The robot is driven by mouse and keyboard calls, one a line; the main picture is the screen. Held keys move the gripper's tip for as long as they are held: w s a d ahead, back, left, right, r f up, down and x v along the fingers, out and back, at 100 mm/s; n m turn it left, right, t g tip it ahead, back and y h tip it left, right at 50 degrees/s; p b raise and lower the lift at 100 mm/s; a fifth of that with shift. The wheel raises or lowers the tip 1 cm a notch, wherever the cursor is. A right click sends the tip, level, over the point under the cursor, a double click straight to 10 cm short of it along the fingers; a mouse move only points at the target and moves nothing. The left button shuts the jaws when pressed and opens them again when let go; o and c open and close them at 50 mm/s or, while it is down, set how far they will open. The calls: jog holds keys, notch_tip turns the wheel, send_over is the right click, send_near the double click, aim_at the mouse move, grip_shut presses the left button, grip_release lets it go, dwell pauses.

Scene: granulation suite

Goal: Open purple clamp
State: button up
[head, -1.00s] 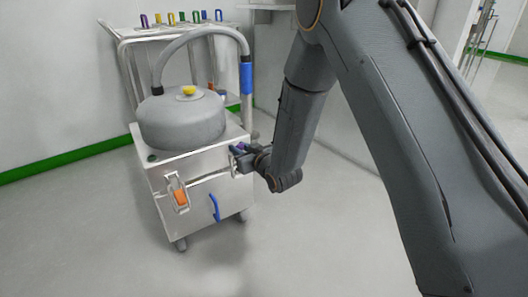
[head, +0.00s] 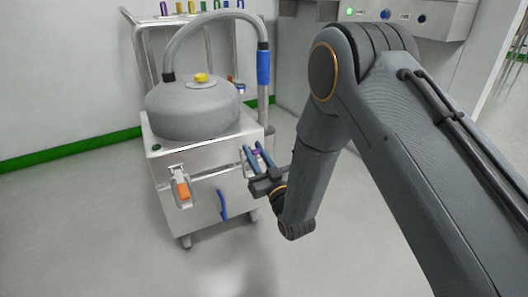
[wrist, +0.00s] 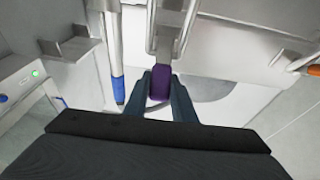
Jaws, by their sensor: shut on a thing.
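The purple clamp (wrist: 160,84) is in the middle of the wrist view, on a metal latch fitting at the machine's side. My gripper (wrist: 161,92) has one finger on each side of it and is shut on it. In the head view the purple clamp (head: 257,153) shows as a small patch between the fingers of my gripper (head: 254,158), at the upper right of the steel cabinet (head: 205,200). Much of the latch is hidden by my gripper and wrist.
An orange-handled latch (head: 182,189) and a blue handle (head: 222,204) are on the cabinet front. A grey domed vessel (head: 195,110) with a hose (head: 205,18) sits on top. A wall panel (head: 400,15) with a green light is at the back right. The floor left is clear.

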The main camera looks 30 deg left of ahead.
jog(key=o, duration=1.1)
jog(key=shift+c, duration=0.2)
jog(key=p+v, duration=0.2)
jog(key=v, duration=0.6)
jog(key=shift+p, duration=0.35)
